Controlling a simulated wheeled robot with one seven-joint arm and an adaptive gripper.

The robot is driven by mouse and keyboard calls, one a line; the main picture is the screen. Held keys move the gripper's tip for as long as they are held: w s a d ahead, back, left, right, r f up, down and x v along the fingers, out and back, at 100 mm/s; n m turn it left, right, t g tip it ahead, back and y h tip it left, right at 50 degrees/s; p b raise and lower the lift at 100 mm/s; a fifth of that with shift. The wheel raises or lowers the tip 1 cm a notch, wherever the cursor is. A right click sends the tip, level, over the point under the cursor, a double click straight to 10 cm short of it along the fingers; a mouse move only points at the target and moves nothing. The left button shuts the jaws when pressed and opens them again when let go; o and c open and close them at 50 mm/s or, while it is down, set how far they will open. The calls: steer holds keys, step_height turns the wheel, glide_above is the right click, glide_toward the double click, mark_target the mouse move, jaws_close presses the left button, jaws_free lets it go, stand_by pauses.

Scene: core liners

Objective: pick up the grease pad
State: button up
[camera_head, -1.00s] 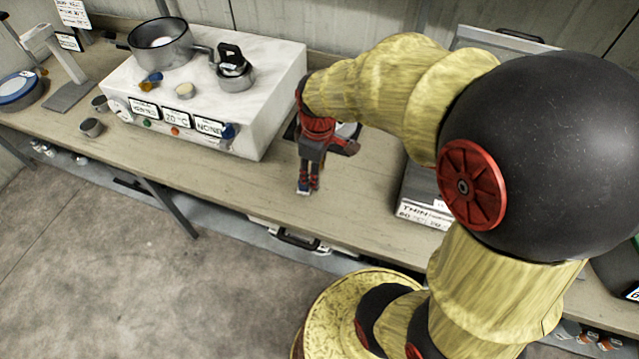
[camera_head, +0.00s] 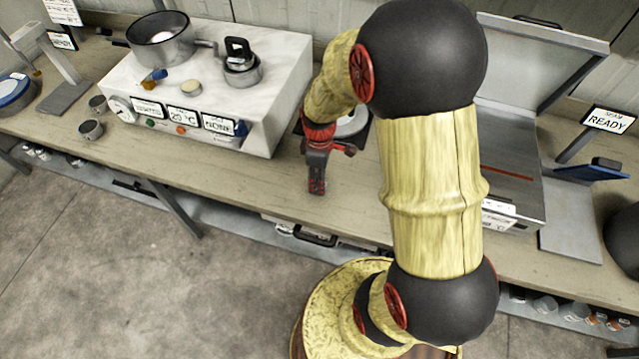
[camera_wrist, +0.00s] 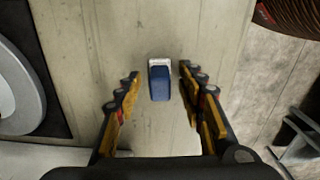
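A small blue block with a pale end, which looks to be the grease pad (camera_wrist: 160,84), lies on the bench top in the wrist view. My gripper (camera_wrist: 159,72) is open, with one finger on each side of the block and a visible gap on both sides. In the head view my gripper (camera_head: 316,188) points down near the bench's front edge, right of the white hotplate box. The pad cannot be made out there, hidden by the fingers.
The white box (camera_head: 285,95) carries a pot (camera_head: 160,45) and a smaller lidded vessel (camera_head: 241,72). A dark tray with a round pale piece (camera_head: 352,124) lies just behind my gripper. An open-lidded metal unit (camera_head: 520,185) stands right. Bare bench (camera_head: 235,178) lies left of my gripper.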

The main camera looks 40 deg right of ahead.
steer(key=shift+f, duration=0.1)
steer(key=shift+c, duration=1.3)
steer(key=c, duration=0.7)
jaws_close()
